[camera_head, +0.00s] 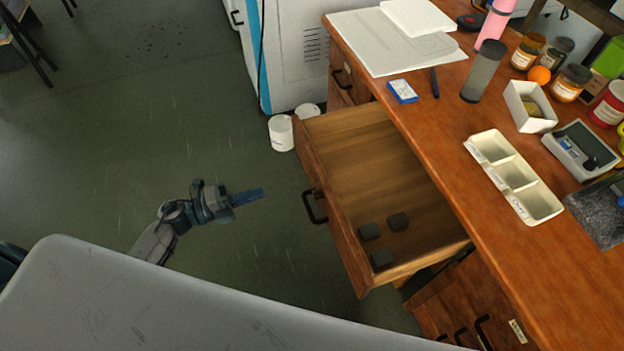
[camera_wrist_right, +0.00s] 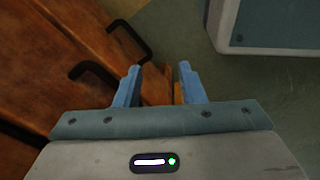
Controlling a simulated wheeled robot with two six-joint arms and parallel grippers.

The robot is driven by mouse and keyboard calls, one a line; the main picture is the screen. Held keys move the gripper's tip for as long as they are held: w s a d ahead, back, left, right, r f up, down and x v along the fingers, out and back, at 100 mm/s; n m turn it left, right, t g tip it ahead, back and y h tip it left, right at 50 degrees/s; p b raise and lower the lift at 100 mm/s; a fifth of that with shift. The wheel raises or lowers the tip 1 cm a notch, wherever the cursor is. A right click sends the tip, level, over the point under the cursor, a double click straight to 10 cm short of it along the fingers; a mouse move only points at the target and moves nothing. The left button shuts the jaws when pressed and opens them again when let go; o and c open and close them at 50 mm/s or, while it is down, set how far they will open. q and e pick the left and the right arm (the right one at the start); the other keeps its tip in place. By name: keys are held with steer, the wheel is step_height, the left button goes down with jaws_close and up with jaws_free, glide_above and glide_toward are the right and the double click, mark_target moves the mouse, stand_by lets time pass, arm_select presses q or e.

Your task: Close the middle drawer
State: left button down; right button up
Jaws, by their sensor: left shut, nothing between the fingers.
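The middle drawer (camera_head: 365,160) of the wooden desk is pulled far out in the head view. Its dark bar handle (camera_head: 314,206) is on its left-facing front. Three dark blocks (camera_head: 383,258) lie inside at its near end. My left gripper (camera_head: 258,196) is shut and empty, left of the drawer front, apart from the handle and pointing toward it. My right gripper (camera_wrist_right: 158,75) is open in the right wrist view, with no object seen between its blue fingers. Wooden drawer fronts with dark handles (camera_wrist_right: 128,40) show beyond it. The right gripper is outside the head view.
The desk top (camera_head: 440,115) holds papers, jars, a grey bottle (camera_head: 484,72) and a white three-part tray (camera_head: 516,175). White tubs (camera_head: 281,133) stand on the floor by a white cabinet (camera_head: 295,50). More drawers (camera_head: 465,315) are at lower right. The floor left of the drawer is clear.

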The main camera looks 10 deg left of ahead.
mark_target(318, 176)
arm_select(q)
steer(key=x, duration=1.3)
steer(key=shift+r, duration=0.1)
steer(key=shift+w+d, duration=0.25)
steer(key=shift+d, duration=0.15)
arm_select(e)
steer(key=shift+s+f, duration=0.15)
steer(key=shift+f, duration=0.05)
